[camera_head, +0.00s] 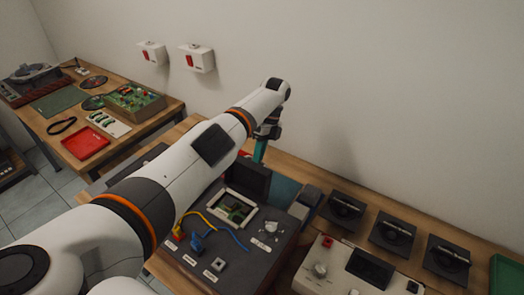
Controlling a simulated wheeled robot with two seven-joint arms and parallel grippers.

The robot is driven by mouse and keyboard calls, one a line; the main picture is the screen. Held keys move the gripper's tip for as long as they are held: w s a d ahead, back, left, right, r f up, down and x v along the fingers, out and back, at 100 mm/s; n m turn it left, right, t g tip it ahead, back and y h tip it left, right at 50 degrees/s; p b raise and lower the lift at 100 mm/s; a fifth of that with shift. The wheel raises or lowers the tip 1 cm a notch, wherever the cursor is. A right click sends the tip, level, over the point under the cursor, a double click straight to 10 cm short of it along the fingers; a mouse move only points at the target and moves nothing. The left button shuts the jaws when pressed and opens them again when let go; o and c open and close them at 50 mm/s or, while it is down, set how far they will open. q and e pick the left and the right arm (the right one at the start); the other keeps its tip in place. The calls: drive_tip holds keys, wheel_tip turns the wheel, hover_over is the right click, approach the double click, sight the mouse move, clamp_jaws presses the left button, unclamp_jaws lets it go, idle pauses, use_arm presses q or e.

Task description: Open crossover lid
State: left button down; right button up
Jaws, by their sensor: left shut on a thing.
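The crossover lid (252,180) is a dark panel standing raised at the back of a light-framed opening in a dark grey unit (215,258). A green circuit board (236,207) shows inside the opening. My left arm reaches across from the lower left. My left gripper (261,150) is above the lid's raised upper edge, with a teal finger reaching down to it. It is shut on the lid, though the contact is small and partly hidden. My right gripper is not in view.
Yellow and blue cables (228,232) lie on the unit. A beige control box (350,266) and several black square parts (395,233) stand to the right. A second table at the left holds a red tray (85,142) and a green board (133,97). The wall is close behind.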

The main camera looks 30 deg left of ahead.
use_arm(q)
drive_tip(key=shift+s+f, duration=0.25)
drive_tip(key=shift+f, duration=0.05)
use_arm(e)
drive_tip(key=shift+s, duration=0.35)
use_arm(q)
drive_tip(key=c, duration=1.5)
unclamp_jaws()
drive_tip(key=shift+a+r, duration=0.1)
drive_tip(key=shift+r, duration=0.05)
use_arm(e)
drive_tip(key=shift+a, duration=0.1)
use_arm(q)
drive_tip(key=shift+r, duration=0.15)
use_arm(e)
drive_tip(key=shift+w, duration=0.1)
